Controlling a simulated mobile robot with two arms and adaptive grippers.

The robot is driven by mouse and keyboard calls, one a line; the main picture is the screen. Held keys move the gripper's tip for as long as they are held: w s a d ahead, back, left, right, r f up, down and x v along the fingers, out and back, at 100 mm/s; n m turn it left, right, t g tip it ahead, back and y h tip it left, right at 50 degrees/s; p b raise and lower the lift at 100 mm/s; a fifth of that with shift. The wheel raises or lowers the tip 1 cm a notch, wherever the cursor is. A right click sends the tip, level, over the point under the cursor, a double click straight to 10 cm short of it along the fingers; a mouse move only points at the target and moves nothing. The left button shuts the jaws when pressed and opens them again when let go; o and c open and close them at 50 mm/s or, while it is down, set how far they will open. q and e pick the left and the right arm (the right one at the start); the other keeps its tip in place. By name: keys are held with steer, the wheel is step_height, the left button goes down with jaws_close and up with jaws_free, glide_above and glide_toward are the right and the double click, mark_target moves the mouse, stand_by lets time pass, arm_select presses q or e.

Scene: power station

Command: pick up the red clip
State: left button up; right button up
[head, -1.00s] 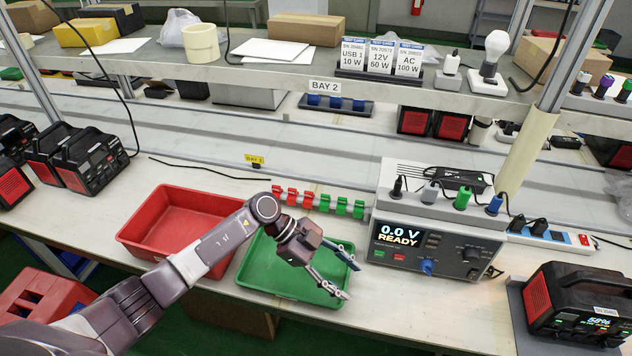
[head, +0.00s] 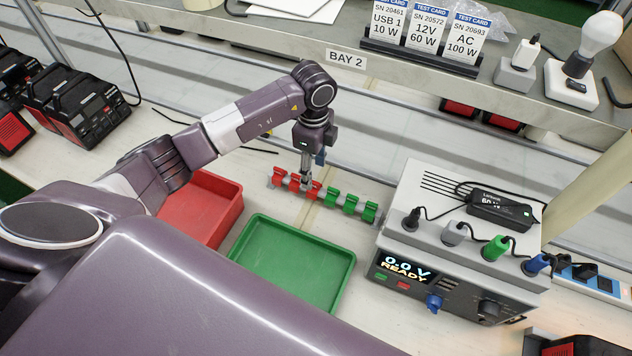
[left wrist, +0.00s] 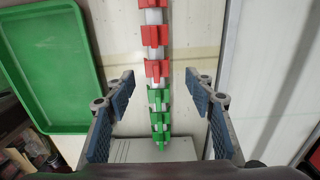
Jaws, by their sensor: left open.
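A row of small clips on a rail stands on the bench, red ones at the left and green ones (head: 349,203) at the right. The red clip nearest the green ones (head: 314,190) also shows in the left wrist view (left wrist: 156,70). My left gripper (head: 305,178) points down over the red part of the row. In the left wrist view its open, empty fingers (left wrist: 159,80) stand on either side of the row, around the level of that red clip, with a gap on both sides. In the head view the gripper partly covers the red clips. My right gripper is not in view.
A green tray (head: 347,272) and a red tray (head: 228,192) lie in front of the row. A power unit reading READY (head: 455,285) stands to the right. The shelf edge marked BAY 2 (head: 346,60) runs behind and above the arm.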

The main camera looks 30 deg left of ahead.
mark_target(314, 181)
arm_select(q)
steer(key=f, duration=0.1)
steer(key=f+p, duration=0.1)
steer(key=f, duration=0.1)
steer(key=shift+s+d+f, duration=0.25)
steer(key=shift+s+f, duration=0.1)
steer(key=shift+f, duration=0.05)
steer(key=shift+w+f+p, duration=0.1)
steer(key=shift+f+p, duration=0.2)
steer(key=shift+f, duration=0.3)
steer(key=c, duration=0.9)
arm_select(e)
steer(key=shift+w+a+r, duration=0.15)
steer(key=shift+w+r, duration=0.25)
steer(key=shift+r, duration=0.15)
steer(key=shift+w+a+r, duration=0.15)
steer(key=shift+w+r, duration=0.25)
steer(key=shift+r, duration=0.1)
